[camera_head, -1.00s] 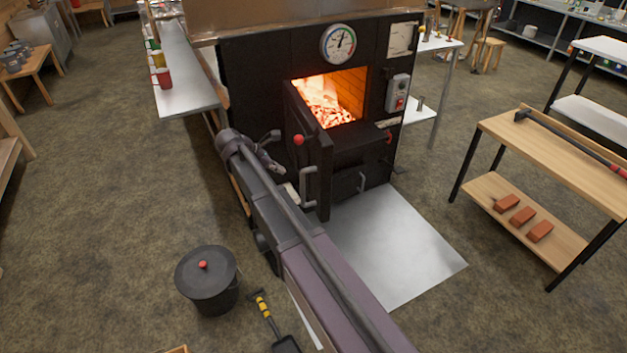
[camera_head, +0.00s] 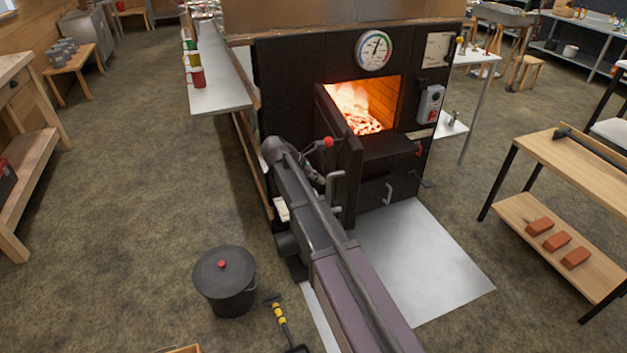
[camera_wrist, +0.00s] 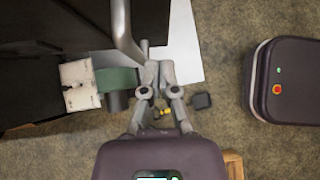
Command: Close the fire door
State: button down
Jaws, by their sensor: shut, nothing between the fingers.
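The fire door (camera_head: 350,165) is a black panel on the evaporator front, hinged at the left of the lit firebox opening (camera_head: 363,105). It stands wide open, jutting towards me. It carries a red knob (camera_head: 328,142) and a grey bar handle (camera_head: 337,192). My gripper (camera_wrist: 158,72) is shut and empty, just left of the open door in the head view, where my arm partly hides it. In the wrist view a grey curved bar (camera_wrist: 122,30), seemingly the handle, lies just beyond the fingers. I cannot tell whether they touch the door.
A black lidded bucket (camera_head: 224,282) stands on the floor at front left, with a yellow-handled shovel (camera_head: 281,322) beside it. A metal floor sheet (camera_head: 430,262) lies before the evaporator. A wooden workbench (camera_head: 560,172) with bricks stands at right. The left floor is open.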

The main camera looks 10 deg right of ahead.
aim_at(347, 186)
jog(key=b+x, duration=0.2)
jog(key=x, duration=0.2)
jog(key=shift+f, duration=0.15)
jog(key=shift+d+f+b, duration=0.15)
jog(key=shift+d+b, duration=0.15)
jog(key=shift+b, duration=0.1)
jog(key=shift+w+d+r, duration=0.1)
jog(key=shift+d, duration=0.75)
jog(key=shift+w+d+r, duration=0.1)
jog(key=shift+w+d, duration=0.05)
jog(key=shift+d, duration=0.75)
jog(key=shift+d, duration=0.1)
